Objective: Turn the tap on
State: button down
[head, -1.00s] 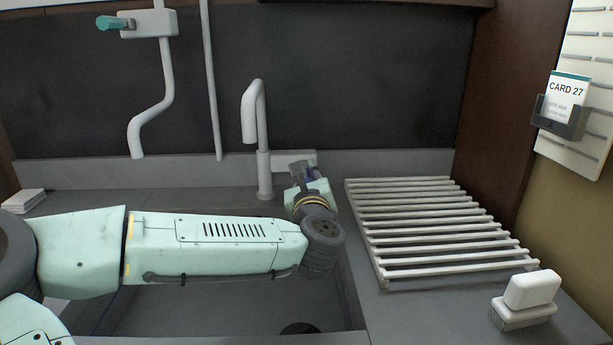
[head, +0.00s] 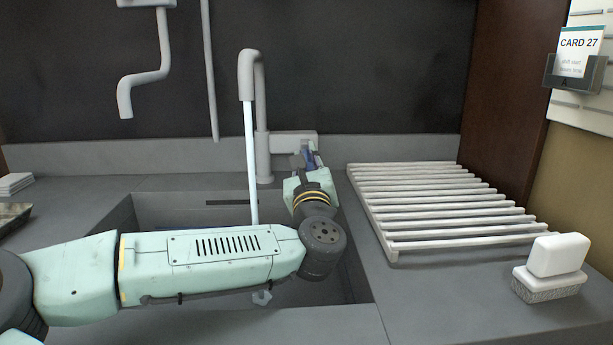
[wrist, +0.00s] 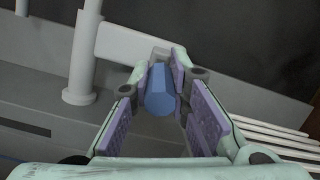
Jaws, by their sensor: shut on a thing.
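The tap (head: 261,110) is a pale grey upright pipe with a hooked spout, standing behind the sink. A thin white stream of water (head: 252,165) runs from its spout down into the sink (head: 165,207). A pale side arm (head: 292,140) reaches right from the tap, also seen in the wrist view. The blue handle (wrist: 160,98) is at its end, between the purple pads of my gripper (wrist: 161,70). My gripper (head: 308,161) is shut on this handle. Its fingertips are small and partly hidden by my wrist in the head view.
A slatted drying rack (head: 445,203) lies right of the sink. A white block on a grey base (head: 552,265) stands front right. A card holder (head: 574,74) is on the right wall. A bent pipe (head: 160,50) hangs at the back left. My forearm crosses the sink.

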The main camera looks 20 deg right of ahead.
aim_at(307, 154)
dwell(0.3)
jog(key=c, duration=1.5)
grip_release()
notch_tip(307, 154, up, 10)
jog(key=shift+c, duration=0.3)
